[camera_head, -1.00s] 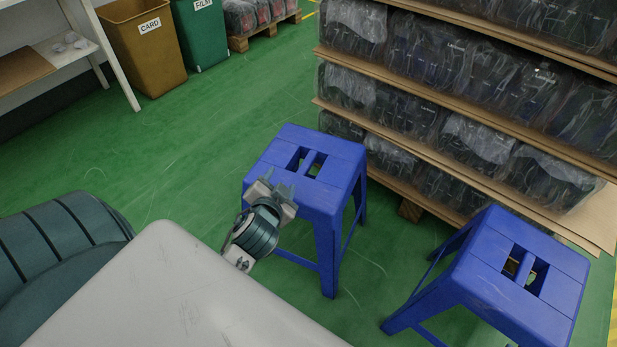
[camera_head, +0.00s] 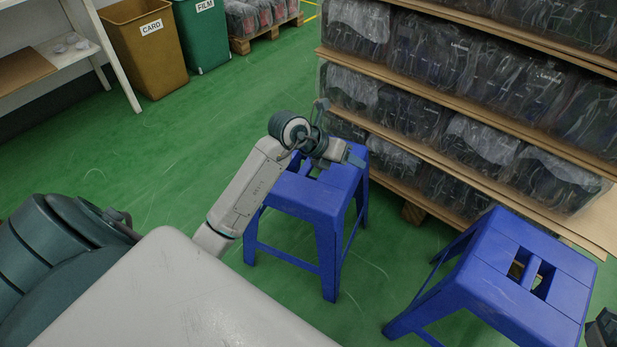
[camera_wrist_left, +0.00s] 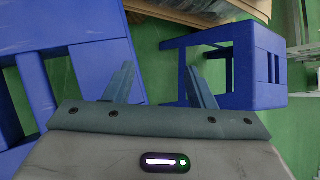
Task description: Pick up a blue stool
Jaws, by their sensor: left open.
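A large blue stool surface (camera_wrist_left: 65,45) fills the left there, close behind the left finger. Another blue stool (camera_wrist_left: 254,65) shows at the right.
Shelved stacks of wrapped dark goods (camera_head: 440,115) stand close behind the stools. A brown CARD bin (camera_head: 145,50), a green FILM bin (camera_head: 203,35) and a white shelf unit (camera_head: 110,60) are at the back left. Green floor is open at left.

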